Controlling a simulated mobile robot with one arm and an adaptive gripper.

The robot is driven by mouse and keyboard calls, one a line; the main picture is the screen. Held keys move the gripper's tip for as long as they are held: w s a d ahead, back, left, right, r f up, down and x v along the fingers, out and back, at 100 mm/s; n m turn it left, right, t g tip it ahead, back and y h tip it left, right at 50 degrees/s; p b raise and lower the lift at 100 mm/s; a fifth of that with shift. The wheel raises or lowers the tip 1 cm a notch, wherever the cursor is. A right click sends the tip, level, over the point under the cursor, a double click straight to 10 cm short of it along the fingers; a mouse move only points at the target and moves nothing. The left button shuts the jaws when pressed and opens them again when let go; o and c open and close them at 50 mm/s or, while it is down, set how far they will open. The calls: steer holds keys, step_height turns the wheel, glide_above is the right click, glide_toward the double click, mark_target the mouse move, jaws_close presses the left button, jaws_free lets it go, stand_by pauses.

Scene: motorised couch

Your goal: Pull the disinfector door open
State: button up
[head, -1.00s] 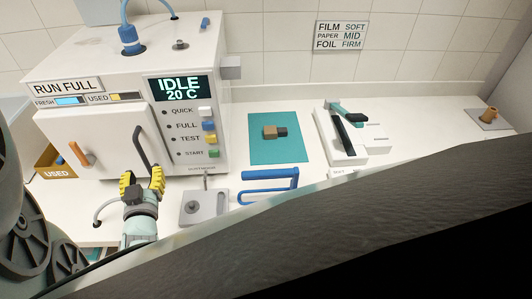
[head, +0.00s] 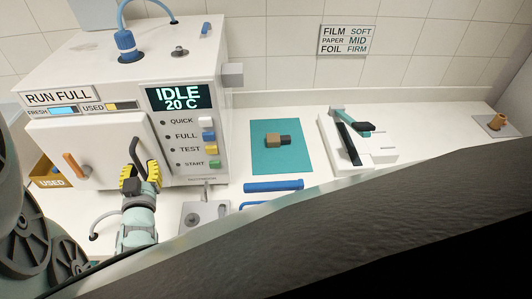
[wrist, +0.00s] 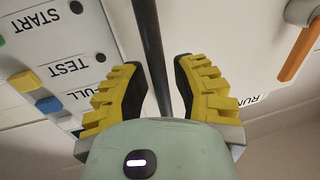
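The disinfector (head: 190,60) is a white box at the left of the counter, its screen reading IDLE 20 C. Its white door (head: 95,140) is at the front and looks closed. A dark bar handle (head: 136,150) stands at the door's right side, and an orange latch (head: 75,165) at its left. My gripper (head: 140,176) is at the lower part of the bar. In the wrist view the bar (wrist: 150,40) passes between the yellow fingers of my gripper (wrist: 161,75). The fingers are apart, with a gap beside the bar on the right.
A USED bin (head: 50,175) stands at the far left. A teal mat (head: 265,165) with a small brown and black part, a blue handle (head: 273,186) and a white sealer-like device (head: 370,155) lie to the right. A large dark surface (head: 400,220) hides the front of the counter.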

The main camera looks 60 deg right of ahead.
jaws_close()
stand_by(0.3)
